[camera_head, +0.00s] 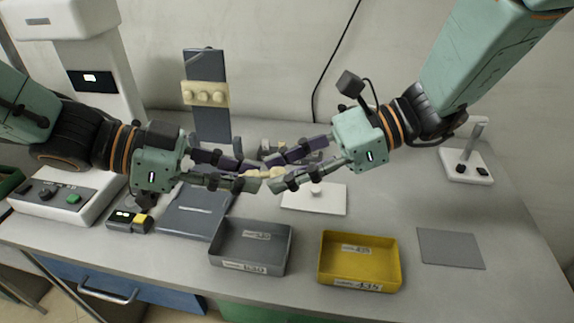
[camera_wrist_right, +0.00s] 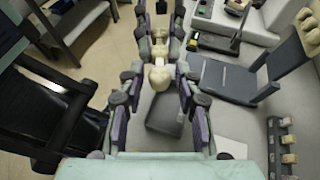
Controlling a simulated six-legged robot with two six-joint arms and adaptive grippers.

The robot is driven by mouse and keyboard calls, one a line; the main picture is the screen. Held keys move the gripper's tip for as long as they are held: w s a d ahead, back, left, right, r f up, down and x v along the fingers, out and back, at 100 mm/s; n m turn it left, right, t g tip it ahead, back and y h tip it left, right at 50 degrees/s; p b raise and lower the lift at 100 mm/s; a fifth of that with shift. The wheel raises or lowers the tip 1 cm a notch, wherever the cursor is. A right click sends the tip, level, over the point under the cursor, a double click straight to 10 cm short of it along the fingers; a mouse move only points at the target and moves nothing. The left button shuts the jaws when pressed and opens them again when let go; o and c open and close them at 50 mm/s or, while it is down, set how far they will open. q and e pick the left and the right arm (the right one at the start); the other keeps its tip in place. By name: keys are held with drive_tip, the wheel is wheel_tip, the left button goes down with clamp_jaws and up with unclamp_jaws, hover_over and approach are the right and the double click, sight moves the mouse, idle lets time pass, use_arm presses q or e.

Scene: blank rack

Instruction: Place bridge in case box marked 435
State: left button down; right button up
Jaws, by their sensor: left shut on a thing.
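The cream, lumpy bridge (camera_head: 262,173) is in mid-air between my two grippers, above the bench. My left gripper (camera_head: 250,172) is shut on it. My right gripper (camera_head: 283,172) faces the left one, its fingers on either side of the bridge. In the right wrist view the bridge (camera_wrist_right: 159,76) lies between the right fingers (camera_wrist_right: 159,85), which look open with small gaps beside it. The fingers partly hide the bridge in the head view. The yellow case box (camera_head: 358,262), marked 435, stands empty on the bench at front, right of the grey box.
An empty grey case box (camera_head: 250,246) carries another number. A grey upright stand (camera_head: 210,115) bears a cream bar of knobs (camera_head: 205,94). A white plate (camera_head: 314,198) lies behind the boxes. A flat grey pad (camera_head: 450,249) lies right of the yellow box.

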clamp_jaws()
use_arm(q)
drive_tip(key=c, duration=1.1)
unclamp_jaws()
drive_tip(key=shift+r, duration=0.1)
